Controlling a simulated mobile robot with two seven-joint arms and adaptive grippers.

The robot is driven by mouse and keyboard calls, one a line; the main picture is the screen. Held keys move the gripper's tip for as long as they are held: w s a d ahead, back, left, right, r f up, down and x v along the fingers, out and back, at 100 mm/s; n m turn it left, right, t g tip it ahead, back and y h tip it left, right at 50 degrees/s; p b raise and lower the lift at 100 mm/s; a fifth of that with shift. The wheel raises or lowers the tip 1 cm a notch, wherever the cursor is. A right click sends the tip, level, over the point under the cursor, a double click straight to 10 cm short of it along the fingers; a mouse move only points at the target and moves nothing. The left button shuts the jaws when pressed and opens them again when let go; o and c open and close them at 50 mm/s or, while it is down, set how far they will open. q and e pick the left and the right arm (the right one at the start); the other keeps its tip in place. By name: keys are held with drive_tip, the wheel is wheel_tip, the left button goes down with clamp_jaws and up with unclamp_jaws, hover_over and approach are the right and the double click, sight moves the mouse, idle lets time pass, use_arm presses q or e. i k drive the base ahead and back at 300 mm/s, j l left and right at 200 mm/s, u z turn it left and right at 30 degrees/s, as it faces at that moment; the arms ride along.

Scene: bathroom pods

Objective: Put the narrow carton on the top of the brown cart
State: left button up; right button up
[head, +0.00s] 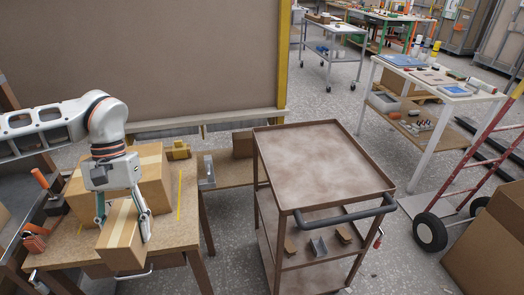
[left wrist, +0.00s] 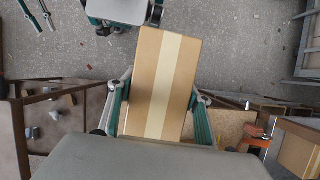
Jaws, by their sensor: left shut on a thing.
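The narrow carton (head: 121,240) is a tan box with a pale tape strip. My left gripper (head: 123,212) is shut on it, one finger on each side. In the head view the carton overlaps the front edge of the wooden table; whether it touches the table I cannot tell. The left wrist view shows the carton (left wrist: 160,82) between the fingers. The brown cart (head: 320,158) stands right of the table, its top tray bare. My right gripper (left wrist: 38,14) shows small at the top left of the left wrist view, its fingers apart.
A larger carton (head: 152,172) stands on the wooden table (head: 186,215) behind the held one. An orange clamp (head: 36,236) is at the left. The cart has a dark handle (head: 345,215) at its front. A red hand truck (head: 485,150) stands to the right.

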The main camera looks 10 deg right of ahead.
sight(298, 172)
drive_tip(key=i+l, duration=0.2)
drive_tip(key=l, duration=0.2)
drive_tip(key=i+l+z, duration=0.15)
drive_tip(key=l, duration=0.25)
drive_tip(key=i+l, duration=0.25)
drive_tip(key=l, duration=0.15)
drive_tip(key=z, duration=0.05)
